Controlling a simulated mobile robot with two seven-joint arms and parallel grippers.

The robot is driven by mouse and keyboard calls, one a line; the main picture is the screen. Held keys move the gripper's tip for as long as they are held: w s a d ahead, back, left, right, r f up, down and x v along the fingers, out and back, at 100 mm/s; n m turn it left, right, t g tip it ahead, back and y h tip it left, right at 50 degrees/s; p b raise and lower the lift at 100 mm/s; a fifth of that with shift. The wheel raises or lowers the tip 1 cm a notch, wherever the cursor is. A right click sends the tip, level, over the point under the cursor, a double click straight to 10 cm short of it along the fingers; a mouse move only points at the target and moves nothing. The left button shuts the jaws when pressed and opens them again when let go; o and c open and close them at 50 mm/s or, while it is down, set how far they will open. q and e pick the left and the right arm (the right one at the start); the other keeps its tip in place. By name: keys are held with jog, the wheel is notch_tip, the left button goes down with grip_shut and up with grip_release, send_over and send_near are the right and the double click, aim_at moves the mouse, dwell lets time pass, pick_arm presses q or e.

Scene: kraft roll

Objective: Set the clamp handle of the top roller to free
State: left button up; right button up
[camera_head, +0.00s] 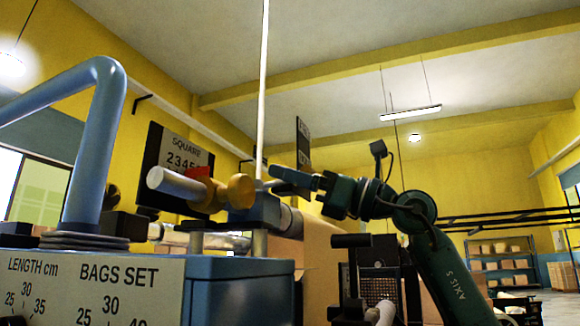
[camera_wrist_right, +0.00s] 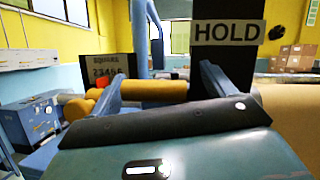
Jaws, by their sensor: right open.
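My right gripper (camera_head: 277,180) reaches in from the right in the head view, its fingers pointing left at a yellow knob-like part (camera_head: 240,190) on the machine. In the right wrist view the open fingers (camera_wrist_right: 160,90) stand apart, with an orange-yellow cylinder (camera_wrist_right: 152,88) showing between them. It looks like the clamp handle; I cannot tell whether the fingers touch it. A rounder yellow end (camera_wrist_right: 76,109) and a red part (camera_wrist_right: 98,86) show left of it. The red part (camera_head: 198,172) also shows in the head view, by a pale roller end (camera_head: 165,181). My left gripper is out of view.
A dark plate marked SQUARE (camera_head: 181,155) stands behind the roller. A blue bent pipe (camera_head: 94,145) and a blue cabinet with dials (camera_head: 240,288) lie at left and front. A HOLD sign (camera_wrist_right: 228,32) hangs ahead in the wrist view. Brown paper (camera_head: 320,262) is below my right arm.

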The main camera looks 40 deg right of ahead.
jog(key=shift+w+a+r, duration=0.25)
jog(key=shift+w+a, duration=0.1)
jog(key=shift+w, duration=0.2)
jog(key=shift+c, duration=0.4)
jog(key=shift+r, duration=0.1)
jog(key=c, duration=1.2)
